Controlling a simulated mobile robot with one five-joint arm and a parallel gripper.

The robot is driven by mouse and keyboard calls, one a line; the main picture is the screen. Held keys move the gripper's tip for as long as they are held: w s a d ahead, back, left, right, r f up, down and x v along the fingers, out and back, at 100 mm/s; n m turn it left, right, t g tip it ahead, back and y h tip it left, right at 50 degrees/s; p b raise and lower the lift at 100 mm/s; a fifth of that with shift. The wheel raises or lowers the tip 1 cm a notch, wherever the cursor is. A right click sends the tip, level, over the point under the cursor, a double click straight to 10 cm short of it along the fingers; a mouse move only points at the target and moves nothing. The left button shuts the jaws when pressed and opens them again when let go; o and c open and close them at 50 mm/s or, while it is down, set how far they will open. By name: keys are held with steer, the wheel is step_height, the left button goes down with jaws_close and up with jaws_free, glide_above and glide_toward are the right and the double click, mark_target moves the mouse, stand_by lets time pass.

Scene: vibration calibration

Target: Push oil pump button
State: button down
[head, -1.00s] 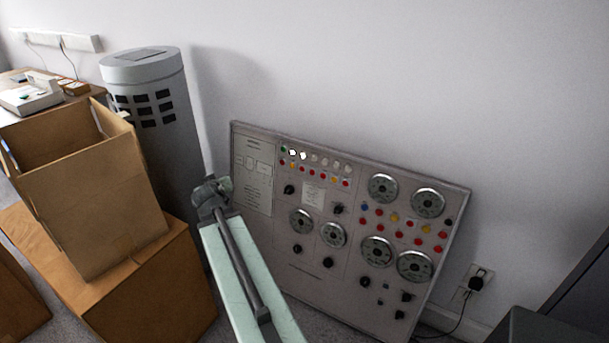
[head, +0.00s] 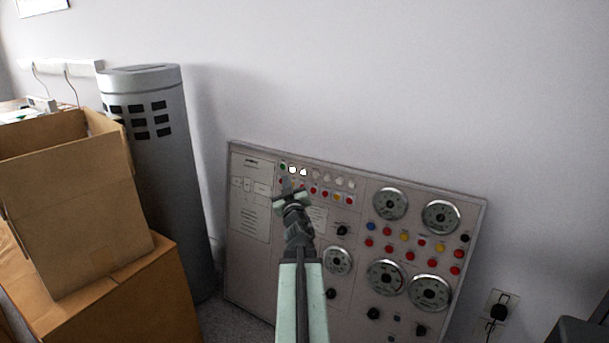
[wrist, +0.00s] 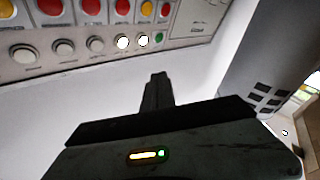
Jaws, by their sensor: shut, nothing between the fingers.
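The grey control panel (head: 255,262) leans against the wall. Its upper left has a row with a green button (head: 283,167), two lit white buttons (head: 297,171) and several unlit pale ones (head: 327,179). A row of red and yellow buttons (head: 336,197) runs beneath. I cannot read which one is the oil pump button. My gripper (head: 287,184) is shut and empty, its tips overlapping the button rows' left end in the head view. In the wrist view the panel appears upside down; the shut fingers (wrist: 158,80) point toward the green button (wrist: 158,38), with a visible gap in the picture.
A grey cylindrical tower (head: 170,175) stands left of the panel. Gauges (head: 390,204) and more buttons fill the panel's right side. A wall socket with a plug (head: 498,310) is at lower right.

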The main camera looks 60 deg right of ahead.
mark_target(304, 172)
steer(key=d, duration=0.2)
steer(key=d+f+b, duration=0.1)
steer(key=d, duration=0.5)
steer(key=shift+f, duration=0.35)
steer(key=shift+d+b, duration=0.1)
steer(key=shift+b, duration=0.2)
stand_by(1.3)
steer(key=shift+d+f, duration=0.1)
steer(key=shift+d, duration=0.2)
steer(key=shift+d, duration=0.4)
stand_by(0.5)
steer(key=shift+a, duration=0.8)
